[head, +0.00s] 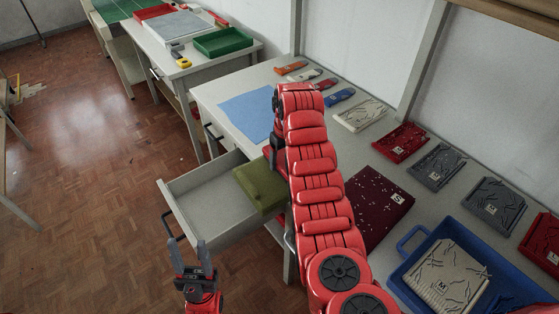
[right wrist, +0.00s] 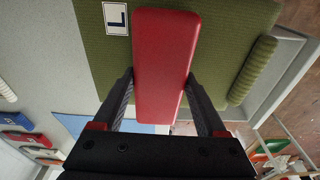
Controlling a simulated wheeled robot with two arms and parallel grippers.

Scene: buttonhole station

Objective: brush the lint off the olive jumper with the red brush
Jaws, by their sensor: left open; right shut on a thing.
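The folded olive jumper (head: 262,187) lies at the table's front edge by the open drawer, partly hidden by my right arm. In the right wrist view the olive jumper (right wrist: 105,62) has a white "L" label (right wrist: 115,18); I see no clear lint on the part that shows. My right gripper (right wrist: 165,85) is shut on the red brush (right wrist: 165,45), which is over the jumper; I cannot tell whether it touches. In the head view my right arm mostly hides this gripper. My left gripper (head: 188,250) is open and empty, low in front of the drawer.
The open drawer (head: 205,198) looks empty. A blue cloth (head: 247,114) lies behind the jumper. A burgundy speckled jumper (head: 380,200) labelled "S" lies right of my arm. A blue tray (head: 408,246) holds a cream garment (head: 445,275). Several folded garments line the wall.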

